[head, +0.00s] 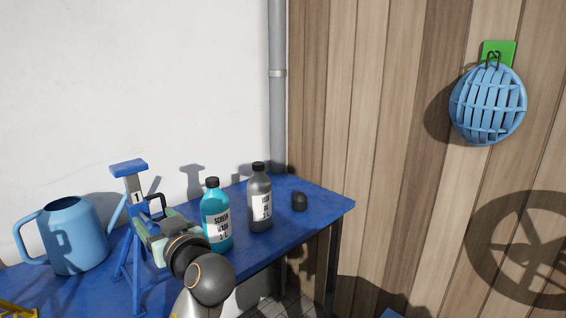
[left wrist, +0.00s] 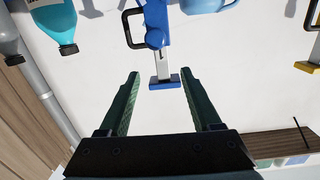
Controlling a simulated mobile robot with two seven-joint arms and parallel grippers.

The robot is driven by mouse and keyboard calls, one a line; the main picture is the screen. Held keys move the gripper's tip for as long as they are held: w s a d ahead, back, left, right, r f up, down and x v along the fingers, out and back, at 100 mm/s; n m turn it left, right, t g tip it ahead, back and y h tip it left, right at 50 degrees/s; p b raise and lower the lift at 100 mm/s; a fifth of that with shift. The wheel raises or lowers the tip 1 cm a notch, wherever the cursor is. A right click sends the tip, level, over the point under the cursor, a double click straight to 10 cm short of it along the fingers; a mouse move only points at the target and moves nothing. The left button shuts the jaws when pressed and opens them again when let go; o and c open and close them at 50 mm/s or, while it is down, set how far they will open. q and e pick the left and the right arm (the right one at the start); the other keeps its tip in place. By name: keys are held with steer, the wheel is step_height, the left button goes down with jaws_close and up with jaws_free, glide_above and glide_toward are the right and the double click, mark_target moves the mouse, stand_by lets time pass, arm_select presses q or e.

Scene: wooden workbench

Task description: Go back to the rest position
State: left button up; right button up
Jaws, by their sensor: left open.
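My left gripper (left wrist: 160,100) is open and empty, its two green fingers spread apart in the left wrist view. In the head view the left gripper (head: 150,222) is over the blue workbench (head: 320,205), in front of a blue stand marked 1 (head: 128,168). The stand also shows upside down in the left wrist view (left wrist: 156,40), its flat top (left wrist: 165,82) appearing between the fingertips; I cannot tell the gap in depth. My right gripper is not in view.
A teal screen wash bottle (head: 216,215) and a dark grey bottle (head: 259,198) stand right of the gripper. A blue watering can (head: 72,237) stands left.

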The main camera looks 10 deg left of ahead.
arm_select(q)
steer(key=s+f+m+g+h, duration=0.1)
steer(key=s+f+m+h, duration=0.15)
steer(key=f, duration=0.55)
steer(key=s+f+m+g+h, duration=0.1)
steer(key=s+f+m+h, duration=0.15)
steer(key=f, duration=0.55)
steer(key=s+d+f+m+g+h, duration=0.35)
steer(key=s+f, duration=0.45)
steer(key=s, duration=0.5)
steer(key=s+d+f+m+g+h, duration=0.3)
steer(key=s+d+f+h, duration=0.15)
steer(key=s+f, duration=0.6)
steer(key=shift+w+d+f+t+h+p, duration=0.35)
steer(key=shift+w+d+f+t+p, duration=0.25)
steer(key=shift+t+p, duration=0.4)
steer(key=shift+w+d+f+t+h+p, duration=0.45)
steer(key=shift+d+t+p, duration=0.25)
steer(key=shift+t+p, duration=0.35)
steer(key=shift+w+d+f+t+h+p, duration=0.3)
steer(key=shift+w+d+f+t+p, duration=0.3)
steer(key=shift+t+p, duration=0.4)
